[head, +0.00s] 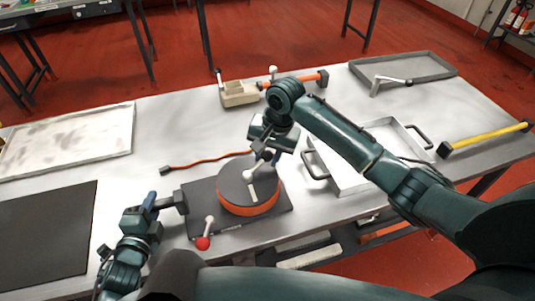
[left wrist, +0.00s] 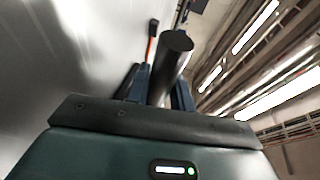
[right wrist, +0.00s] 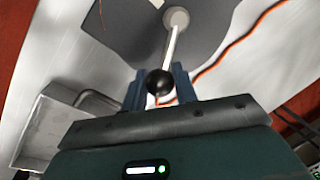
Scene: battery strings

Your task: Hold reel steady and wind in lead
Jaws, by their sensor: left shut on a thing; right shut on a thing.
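The reel (head: 236,176), with a dark top and orange side, sits on a dark base plate (head: 282,222). The orange lead (head: 210,160) runs left from it over the table to a dark plug (head: 166,171). My left gripper (head: 160,202) is shut on the dark handle (head: 181,202) at the base plate's left side; it shows as a black cylinder in the left wrist view (left wrist: 174,55). My right gripper (head: 268,145) is above the reel, shut on the crank's black knob (right wrist: 158,82). The crank's pale arm (right wrist: 172,48) runs to the hub.
A red-knobbed lever (head: 203,243) stands at the plate's front. A metal tray with handles (head: 345,180) is to the right under my right arm. A beige holder (head: 238,94), a grey tray (head: 425,68) and a yellow-handled tool (head: 485,138) lie farther off.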

